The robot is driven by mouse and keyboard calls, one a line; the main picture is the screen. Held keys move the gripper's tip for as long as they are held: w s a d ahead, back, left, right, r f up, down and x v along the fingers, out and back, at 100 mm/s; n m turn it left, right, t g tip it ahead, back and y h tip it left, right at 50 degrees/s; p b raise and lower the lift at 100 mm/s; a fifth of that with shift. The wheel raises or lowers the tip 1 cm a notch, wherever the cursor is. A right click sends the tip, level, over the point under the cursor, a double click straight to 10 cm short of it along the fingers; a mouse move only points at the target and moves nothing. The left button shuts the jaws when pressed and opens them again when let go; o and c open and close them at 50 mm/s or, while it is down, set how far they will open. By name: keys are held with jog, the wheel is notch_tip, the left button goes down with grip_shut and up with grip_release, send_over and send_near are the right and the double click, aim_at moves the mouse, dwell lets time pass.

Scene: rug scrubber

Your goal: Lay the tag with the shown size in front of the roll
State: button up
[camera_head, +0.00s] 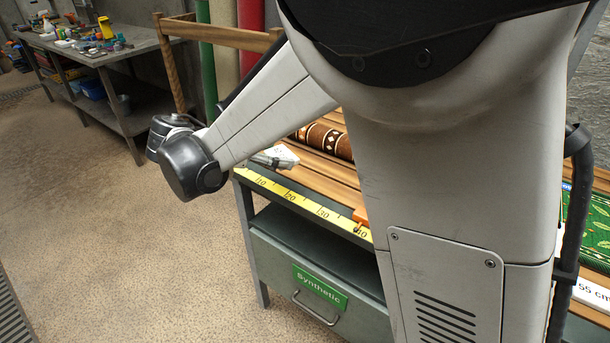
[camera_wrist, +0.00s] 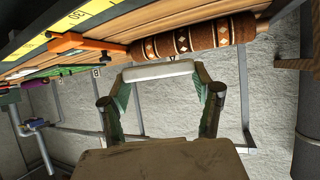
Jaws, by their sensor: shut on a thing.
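The roll (camera_head: 325,139) is brown with cream diamonds and bands. It lies on the wooden bench top, partly hidden by my arm, and also shows at the top of the wrist view (camera_wrist: 187,41). My gripper (camera_wrist: 160,80) is shut on a white bar-shaped tag (camera_wrist: 158,72), held across between the fingertips. In the wrist view the tag appears just below the roll, apart from it; its print is too small to read. In the head view a pale piece (camera_head: 280,156) shows near the roll, too unclear to name. A white tag marked 55 cm (camera_head: 594,292) lies at the right.
A yellow ruler (camera_head: 290,195) runs along the bench's front edge, with an orange slider (camera_head: 361,215) near 40. A drawer labelled Synthetic (camera_head: 320,287) is below. A green patterned rug (camera_head: 600,228) lies at the right. A cluttered workbench (camera_head: 100,53) stands back left.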

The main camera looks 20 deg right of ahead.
jog(key=shift+s+a+r+m+g, duration=0.1)
jog(key=shift+a+r+m+g, duration=0.05)
jog(key=shift+r+m+g, duration=0.15)
jog(key=w+d+f, duration=0.2)
jog(key=d, duration=0.1)
jog(key=w+d+f+b, duration=0.1)
jog(key=w+d+f, duration=0.1)
jog(key=d, duration=0.1)
jog(key=w+d+f+b, duration=0.1)
jog(key=w+d+f, duration=0.1)
jog(key=d, duration=0.1)
jog(key=shift+w+d+f, duration=0.2)
jog(key=shift+f, duration=0.15)
notch_tip(320, 180, down, 4)
jog(key=shift+f+b, duration=0.1)
jog(key=shift+b, duration=0.6)
jog(key=o, duration=0.9)
jog(key=shift+o, duration=0.2)
